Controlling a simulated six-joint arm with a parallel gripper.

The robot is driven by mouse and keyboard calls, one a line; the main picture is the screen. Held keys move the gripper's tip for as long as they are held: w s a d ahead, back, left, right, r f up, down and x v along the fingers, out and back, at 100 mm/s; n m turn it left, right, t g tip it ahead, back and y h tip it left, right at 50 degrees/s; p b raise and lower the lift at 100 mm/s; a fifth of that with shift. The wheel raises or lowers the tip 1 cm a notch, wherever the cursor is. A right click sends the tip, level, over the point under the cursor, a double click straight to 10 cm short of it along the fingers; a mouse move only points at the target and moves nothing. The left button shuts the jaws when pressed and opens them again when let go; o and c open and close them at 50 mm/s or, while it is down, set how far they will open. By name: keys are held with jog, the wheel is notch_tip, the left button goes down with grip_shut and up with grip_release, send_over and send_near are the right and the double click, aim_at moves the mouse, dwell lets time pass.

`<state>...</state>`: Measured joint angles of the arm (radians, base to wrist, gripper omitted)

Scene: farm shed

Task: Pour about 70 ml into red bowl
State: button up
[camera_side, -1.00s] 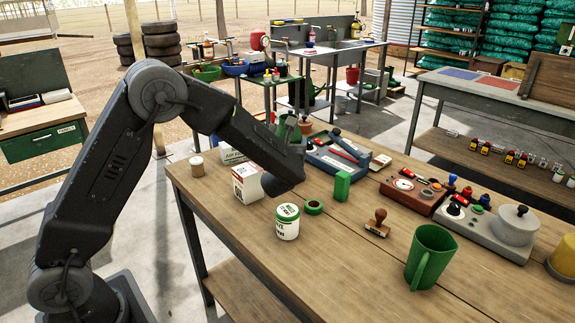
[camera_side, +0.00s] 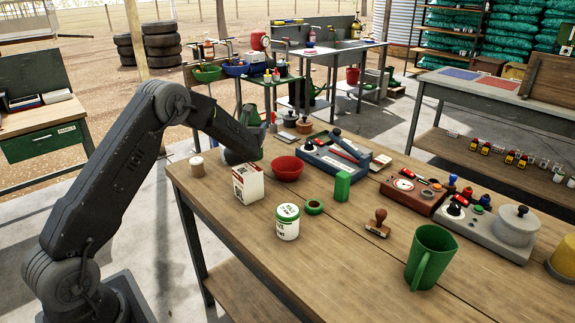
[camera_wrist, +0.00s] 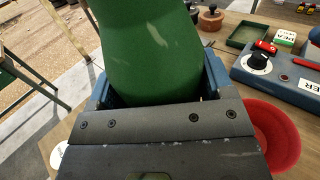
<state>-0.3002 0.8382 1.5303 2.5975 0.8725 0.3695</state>
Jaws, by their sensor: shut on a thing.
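The red bowl (camera_side: 287,168) stands on the wooden bench, just right of my gripper (camera_side: 243,152). In the wrist view the bowl (camera_wrist: 282,135) shows at the lower right, partly hidden by my gripper. My gripper is shut on a green container (camera_wrist: 150,50), with a blue finger on each side of it. In the side view the container is mostly hidden behind my gripper; its tilt and contents cannot be told. The bowl's inside shows no visible liquid. A green jug (camera_side: 430,257) stands at the bench's near right.
A white carton (camera_side: 247,183) stands close in front of my gripper. A blue device (camera_side: 333,155) sits right of the bowl. The front left bench is clear.

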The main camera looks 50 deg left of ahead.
aim_at(257, 124)
jog(key=shift+w+d+r+m, duration=0.1)
jog(key=shift+r+m, duration=0.05)
jog(key=shift+m, duration=0.25)
jog(key=r+m, duration=0.1)
jog(key=m, duration=0.1)
jog(key=d+m, duration=0.1)
jog(key=m, duration=0.1)
jog(key=w+r+m+t, duration=0.1)
jog(key=m, duration=0.1)
jog(key=shift+d+r+m, duration=0.3)
jog(key=shift+d+m, duration=0.05)
jog(key=shift+m, duration=0.05)
jog(key=shift+f+m+t, duration=0.3)
jog(key=shift+f+m, duration=0.05)
jog(key=shift+m, duration=0.75)
jog(key=shift+s+a+r+m, duration=0.2)
jog(key=shift+a+r+m, duration=0.15)
jog(key=shift+m, duration=0.65)
jog(key=m, duration=0.3)
jog(key=shift+s+a+r+t+h, duration=0.1)
jog(key=shift+r+t+h, duration=0.2)
jog(key=shift+r+t, duration=0.1)
jog(key=shift+w+d+f+m, duration=0.1)
jog(key=shift+w+d+m, duration=0.15)
jog(key=shift+m, duration=0.35)
jog(key=shift+w+d+f+m, duration=0.1)
jog(key=shift+d+m, duration=0.2)
jog(key=shift+m, duration=0.3)
jog(key=shift+w+d, duration=0.1)
